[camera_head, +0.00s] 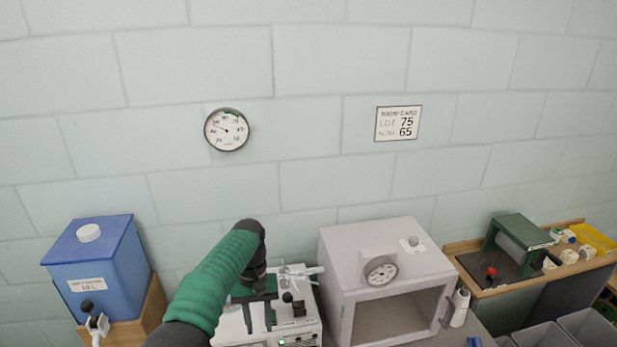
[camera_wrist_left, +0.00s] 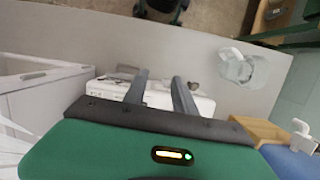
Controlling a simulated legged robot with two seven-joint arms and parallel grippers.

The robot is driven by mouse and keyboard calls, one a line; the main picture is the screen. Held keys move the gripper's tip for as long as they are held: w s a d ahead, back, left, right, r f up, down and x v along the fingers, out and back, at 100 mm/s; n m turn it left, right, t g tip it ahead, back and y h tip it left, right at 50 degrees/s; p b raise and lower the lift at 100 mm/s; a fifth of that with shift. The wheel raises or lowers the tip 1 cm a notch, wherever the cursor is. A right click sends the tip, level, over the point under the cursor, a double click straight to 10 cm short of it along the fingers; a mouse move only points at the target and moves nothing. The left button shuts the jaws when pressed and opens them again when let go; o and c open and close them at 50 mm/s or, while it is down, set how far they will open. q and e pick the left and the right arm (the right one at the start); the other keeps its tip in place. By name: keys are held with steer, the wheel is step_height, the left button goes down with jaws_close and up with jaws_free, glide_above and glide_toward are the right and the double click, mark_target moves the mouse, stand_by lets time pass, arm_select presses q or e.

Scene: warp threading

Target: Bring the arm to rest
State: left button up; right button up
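My left arm (camera_head: 215,285), with a green sleeve, comes in from the lower left of the head view. My left gripper (camera_head: 259,328) points down over the white bench machine (camera_head: 230,328). Its two dark fingers are apart with nothing seen between them. In the left wrist view the left gripper (camera_wrist_left: 160,74) also shows two separate grey fingers, with the white machine (camera_wrist_left: 205,105) behind them. I cannot tell whether the fingers touch the machine. My right gripper is not in view.
A blue tank (camera_head: 100,275) stands at the left on a wooden stand. A pale box oven (camera_head: 352,255) with an open front stands just right of the machine. A white bottle (camera_head: 460,308) is beside it. A wall gauge (camera_head: 226,130) and card (camera_head: 398,123) hang above.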

arm_select(q)
steer(key=s+a+f+t+b, duration=0.1)
steer(key=s+a+f+b, duration=0.1)
steer(key=s, duration=0.6)
steer(key=s+a+f+m+t+b, duration=0.1)
steer(key=s+a+f+t+b, duration=0.1)
steer(key=s, duration=0.6)
steer(key=s+a+f+t+b, duration=0.2)
steer(key=s+f, duration=0.3)
steer(key=s, duration=0.4)
steer(key=shift+a+f+m+b, duration=0.35)
steer(key=shift+a+m+b, duration=0.05)
steer(key=shift+a+b, duration=0.4)
steer(key=shift+s, duration=0.15)
